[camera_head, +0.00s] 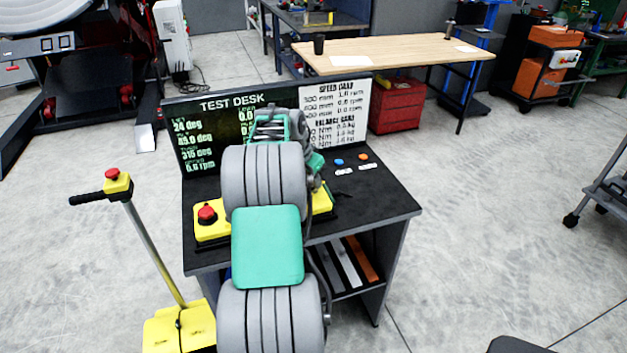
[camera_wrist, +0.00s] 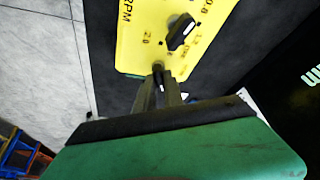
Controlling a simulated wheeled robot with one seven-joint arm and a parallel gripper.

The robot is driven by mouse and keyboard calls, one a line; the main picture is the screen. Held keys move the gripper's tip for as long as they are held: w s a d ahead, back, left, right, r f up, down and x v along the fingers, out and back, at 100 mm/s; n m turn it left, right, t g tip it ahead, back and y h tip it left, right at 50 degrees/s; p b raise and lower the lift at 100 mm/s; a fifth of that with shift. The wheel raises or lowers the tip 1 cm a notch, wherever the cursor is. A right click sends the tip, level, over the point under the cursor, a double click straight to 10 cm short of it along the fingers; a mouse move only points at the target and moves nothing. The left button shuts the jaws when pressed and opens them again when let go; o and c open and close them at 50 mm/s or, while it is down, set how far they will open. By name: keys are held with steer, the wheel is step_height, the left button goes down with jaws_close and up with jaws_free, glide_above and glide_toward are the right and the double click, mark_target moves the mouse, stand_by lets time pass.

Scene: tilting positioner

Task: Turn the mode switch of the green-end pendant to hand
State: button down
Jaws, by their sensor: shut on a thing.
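A yellow pendant box (camera_head: 213,232) with a red stop button (camera_head: 207,213) lies on the test desk, its middle hidden behind my arm. The wrist view shows a yellow panel (camera_wrist: 140,30) with a black pointer knob (camera_wrist: 182,30) on a scale marked RPM. My gripper (camera_wrist: 158,73) is at the panel's near edge, below and left of that knob. Its narrow fingers are shut on a small dark switch, mostly hidden between the tips.
The black desk (camera_head: 375,205) carries a display board (camera_head: 215,135) at its back and blue and orange buttons at right. A yellow stand (camera_head: 180,328) with a slanted post and red button is at left. A wooden table (camera_head: 400,50) stands behind.

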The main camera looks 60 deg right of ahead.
steer(key=shift+n+b, duration=0.35)
steer(key=shift+n, duration=0.05)
steer(key=shift+s+f+n+t+b, duration=0.15)
steer(key=shift+n+t+b, duration=0.45)
steer(key=shift+n+b, duration=0.3)
steer(key=n+t+b, duration=0.1)
steer(key=n, duration=0.1)
steer(key=shift+s+n, duration=0.1)
steer(key=shift+n, duration=0.3)
steer(key=n+t, duration=0.1)
steer(key=n, duration=0.2)
steer(key=shift+b, duration=0.3)
steer(key=shift+s+d+r+n+t+y, duration=0.1)
steer(key=shift+n+t+y, duration=0.2)
steer(key=shift+n, duration=0.55)
steer(key=shift+r+n+t+y, duration=0.1)
steer(key=shift+n+t+y, duration=0.15)
steer(key=shift+n, duration=0.6)
steer(key=c, duration=1.4)
jaws_free()
steer(key=shift+c, duration=0.2)
